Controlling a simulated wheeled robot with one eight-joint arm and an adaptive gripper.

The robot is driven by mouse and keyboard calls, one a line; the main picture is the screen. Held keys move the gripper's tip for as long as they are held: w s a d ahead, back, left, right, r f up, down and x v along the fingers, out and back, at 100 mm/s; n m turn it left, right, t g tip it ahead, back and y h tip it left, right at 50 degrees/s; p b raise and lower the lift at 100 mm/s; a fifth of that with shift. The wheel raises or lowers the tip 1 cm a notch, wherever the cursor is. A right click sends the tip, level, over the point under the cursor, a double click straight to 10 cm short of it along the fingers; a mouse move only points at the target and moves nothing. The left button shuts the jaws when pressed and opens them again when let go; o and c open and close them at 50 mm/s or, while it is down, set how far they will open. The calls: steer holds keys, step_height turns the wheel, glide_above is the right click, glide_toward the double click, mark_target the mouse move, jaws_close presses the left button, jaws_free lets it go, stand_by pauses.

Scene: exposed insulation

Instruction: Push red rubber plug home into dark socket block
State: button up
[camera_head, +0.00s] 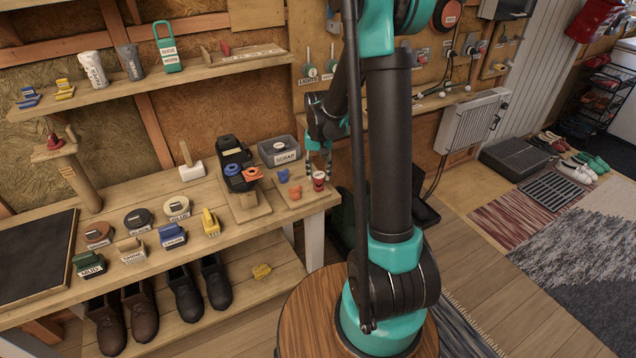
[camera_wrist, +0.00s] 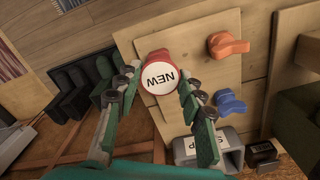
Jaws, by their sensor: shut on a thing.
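The red plug (camera_wrist: 158,57) has a white round top marked NEW. It stands near the front right corner of a pale wooden board on the bench, and shows small in the head view (camera_head: 319,186). My gripper (camera_wrist: 158,80) has its green fingers shut on the plug's two sides; in the head view my gripper (camera_head: 319,170) comes down on it from above. A dark block (camera_head: 233,151) stands on a wooden base to the left, with blue and orange round pieces at its front. Its socket opening cannot be made out.
A blue plug (camera_head: 283,176) and an orange plug (camera_head: 295,192) share the board, left of my gripper. A grey SCRAP bin (camera_head: 266,153) stands behind them. A shelf (camera_head: 180,75) hangs above.

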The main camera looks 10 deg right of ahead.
steer(key=shift+f, duration=0.85)
steer(key=o, duration=1.4)
steer(key=shift+c, duration=0.2)
steer(key=shift+r, duration=4.5)
steer(key=s+d+f+n+t, duration=0.1)
steer(key=s+d+t, duration=0.1)
steer(key=s, duration=0.9)
steer(key=s+d+f+n+t, duration=0.1)
steer(key=s+d+f+t, duration=0.1)
steer(key=s, duration=0.9)
steer(key=shift+f, duration=0.2)
